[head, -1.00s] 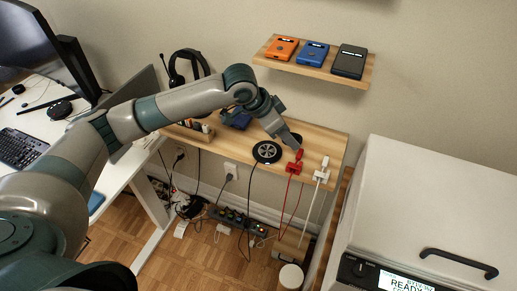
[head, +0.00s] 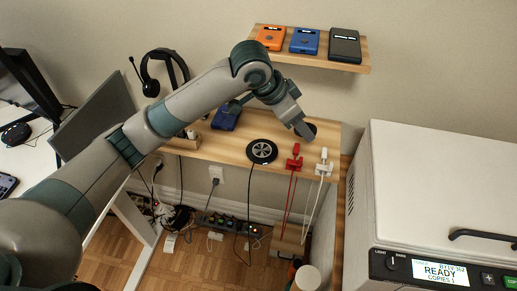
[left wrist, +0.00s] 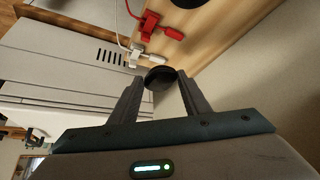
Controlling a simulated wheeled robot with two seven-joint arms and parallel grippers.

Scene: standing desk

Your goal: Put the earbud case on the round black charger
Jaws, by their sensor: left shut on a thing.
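The earbud case looks like a small dark rounded thing (left wrist: 160,78) between my left fingertips in the left wrist view. In the head view a sliver of it (head: 313,127) shows behind the fingers. My left gripper (head: 304,131) is shut on it, over the right part of the wooden shelf (head: 215,148); whether the case touches the shelf is hard to tell. The round black charger (head: 262,151), a flat disc with a silver emblem, lies on the shelf left of the gripper, apart from it and empty. My right gripper is not in view.
A red plug and cable (head: 294,162) and a white one (head: 322,167) sit at the shelf's front edge, near the gripper. A blue object (head: 226,118) and a headset (head: 150,75) are to the left. An upper shelf (head: 345,65) holds several devices.

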